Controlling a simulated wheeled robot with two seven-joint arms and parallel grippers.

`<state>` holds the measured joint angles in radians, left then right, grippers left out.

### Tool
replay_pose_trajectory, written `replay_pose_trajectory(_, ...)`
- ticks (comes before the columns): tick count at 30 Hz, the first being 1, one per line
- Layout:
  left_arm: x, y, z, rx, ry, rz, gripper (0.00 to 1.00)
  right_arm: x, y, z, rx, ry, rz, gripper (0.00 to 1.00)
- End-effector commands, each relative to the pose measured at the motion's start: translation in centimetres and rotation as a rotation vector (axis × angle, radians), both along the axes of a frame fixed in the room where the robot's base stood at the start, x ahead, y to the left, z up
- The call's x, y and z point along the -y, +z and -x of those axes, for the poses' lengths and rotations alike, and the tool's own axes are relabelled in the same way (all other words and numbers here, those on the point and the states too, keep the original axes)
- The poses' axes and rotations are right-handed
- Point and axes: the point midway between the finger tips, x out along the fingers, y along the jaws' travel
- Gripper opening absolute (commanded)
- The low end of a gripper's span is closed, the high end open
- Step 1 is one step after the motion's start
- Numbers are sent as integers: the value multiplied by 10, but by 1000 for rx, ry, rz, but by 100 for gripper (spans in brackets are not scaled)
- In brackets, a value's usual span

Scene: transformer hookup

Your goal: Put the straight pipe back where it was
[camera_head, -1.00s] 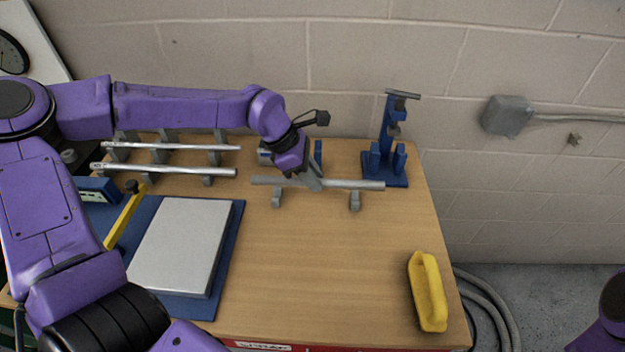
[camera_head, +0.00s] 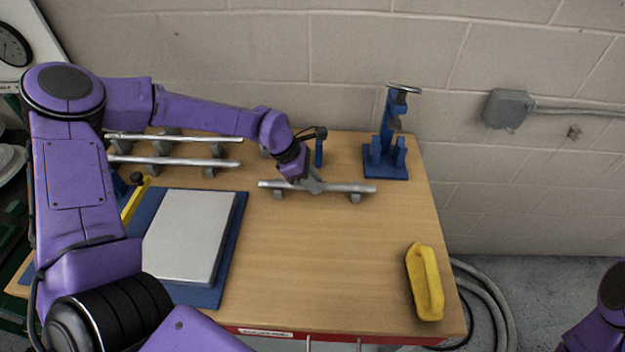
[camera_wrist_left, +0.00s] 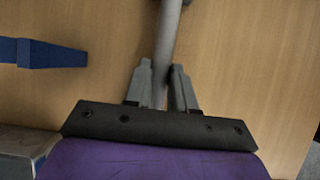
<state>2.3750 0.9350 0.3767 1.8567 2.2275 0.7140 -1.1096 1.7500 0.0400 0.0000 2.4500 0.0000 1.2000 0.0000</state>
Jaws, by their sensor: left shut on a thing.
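The straight pipe (camera_head: 347,188) is a grey tube lying left to right near the back middle of the table. My left gripper (camera_head: 315,186) is shut around its middle from above. The pipe lies at the tops of two short grey supports (camera_head: 354,197), one near each end; I cannot tell whether it touches them. In the left wrist view the pipe (camera_wrist_left: 170,35) runs between the two fingers of my left gripper (camera_wrist_left: 163,70), which hide part of it. My right gripper is out of view.
Two thinner silver rods (camera_head: 190,162) lie on grey holders at the back left. A blue stand (camera_head: 386,160) is at the back right. A grey plate (camera_head: 190,237) lies on a blue mat (camera_head: 238,215). A yellow handled tool (camera_head: 425,284) lies front right. The table's middle is clear.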

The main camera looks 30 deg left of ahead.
Motion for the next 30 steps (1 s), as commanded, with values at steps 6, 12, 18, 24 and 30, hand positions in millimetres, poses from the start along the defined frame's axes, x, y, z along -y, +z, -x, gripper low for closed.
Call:
replay_pose_trajectory(6, 0, -1, 0, 0, 1, 0, 50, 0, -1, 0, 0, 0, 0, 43)
replay_pose_trajectory(12, 0, 1, 0, 0, 1, 0, 50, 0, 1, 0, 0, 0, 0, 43)
replay_pose_trajectory(18, -9, 26, 3, 6, 5, 4, 50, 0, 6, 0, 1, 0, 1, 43)
replay_pose_trajectory(24, -34, 74, 15, 7, 4, 4, 50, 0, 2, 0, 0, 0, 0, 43)
replay_pose_trajectory(30, -50, 105, 24, 2, 2, 2, 50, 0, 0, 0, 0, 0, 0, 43)
